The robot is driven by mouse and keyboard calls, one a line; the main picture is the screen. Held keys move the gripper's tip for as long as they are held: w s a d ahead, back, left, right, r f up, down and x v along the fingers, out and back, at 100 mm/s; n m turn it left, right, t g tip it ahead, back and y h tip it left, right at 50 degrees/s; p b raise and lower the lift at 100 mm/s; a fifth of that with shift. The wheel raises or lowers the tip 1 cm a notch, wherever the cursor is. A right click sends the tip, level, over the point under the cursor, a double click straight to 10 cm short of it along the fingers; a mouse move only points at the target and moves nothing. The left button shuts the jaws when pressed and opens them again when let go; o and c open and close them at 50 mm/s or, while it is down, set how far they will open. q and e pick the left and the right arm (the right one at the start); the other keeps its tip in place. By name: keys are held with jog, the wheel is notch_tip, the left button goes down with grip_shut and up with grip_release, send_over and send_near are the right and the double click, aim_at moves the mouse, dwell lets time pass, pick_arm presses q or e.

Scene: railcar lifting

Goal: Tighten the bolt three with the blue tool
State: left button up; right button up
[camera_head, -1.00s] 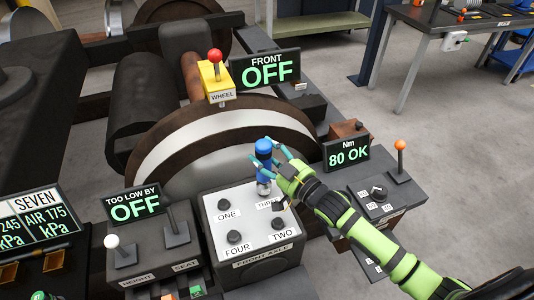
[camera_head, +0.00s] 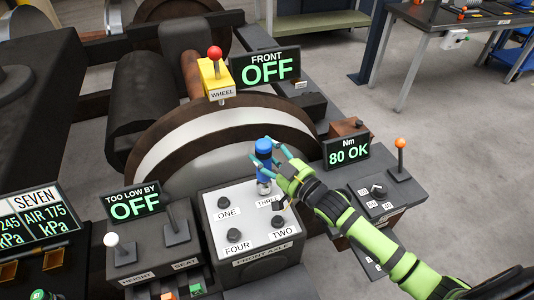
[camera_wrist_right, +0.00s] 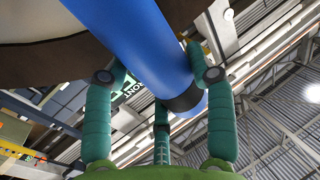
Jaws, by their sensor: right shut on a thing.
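The blue tool (camera_head: 263,150) stands upright at the back right of the white-topped bolt panel (camera_head: 249,198). Its silver lower end is over the spot behind the label THREE, and the bolt there is hidden under it. My right gripper (camera_head: 264,160) is shut around the tool's blue body. In the right wrist view the blue tool (camera_wrist_right: 150,45) runs between my teal fingers. Other dark bolts show by ONE (camera_head: 224,202), FOUR (camera_head: 234,236) and TWO (camera_head: 277,221). The Nm display (camera_head: 346,150) reads 80 OK. My left gripper is not in view.
A box with an orange-knobbed lever (camera_head: 400,157) stands to the right. A lever box (camera_head: 143,255) is at the left. Behind the panel are the large wheel (camera_head: 215,130), a yellow WHEEL block (camera_head: 215,80) with a red knob, and the FRONT OFF display (camera_head: 266,69).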

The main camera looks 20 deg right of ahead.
aim_at(267, 142)
jog(key=shift+f+b, duration=0.5)
jog(key=shift+f, duration=0.3)
dwell(0.4)
dwell(1.0)
jog(key=shift+r+p, duration=3.65)
jog(key=shift+r, duration=0.05)
